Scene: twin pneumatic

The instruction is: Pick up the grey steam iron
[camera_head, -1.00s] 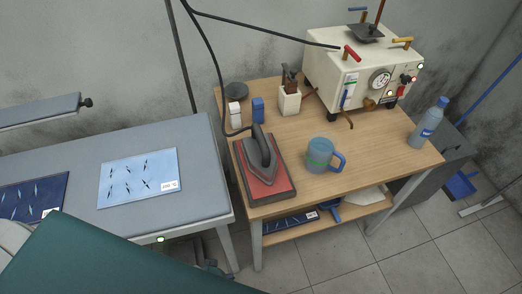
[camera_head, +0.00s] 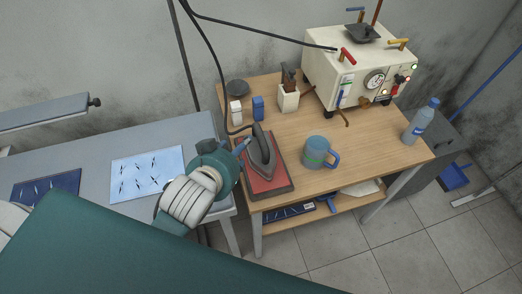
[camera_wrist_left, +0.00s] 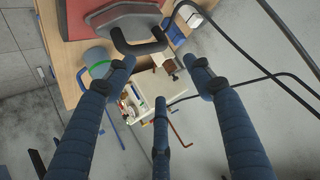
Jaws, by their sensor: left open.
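The grey steam iron (camera_head: 262,158) rests on a red pad with a dark rim (camera_head: 281,189), at the left end of the wooden table. A black cable or hose runs up from its rear. In the left wrist view, the iron (camera_wrist_left: 120,12) and its dark handle (camera_wrist_left: 140,46) show at the top, just beyond my fingertips. My left gripper (camera_head: 243,147) is open beside the iron's left side, close to the handle; whether it touches cannot be told. Its spread blue fingers (camera_wrist_left: 160,75) hold nothing in the left wrist view. My right gripper is not in view.
A blue mug (camera_head: 318,152) stands right of the iron. Behind are a blue block (camera_head: 258,108), a white block (camera_head: 236,113) and a holder with tools (camera_head: 288,98). A steam generator (camera_head: 350,70) and a bottle (camera_head: 421,120) stand farther right.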

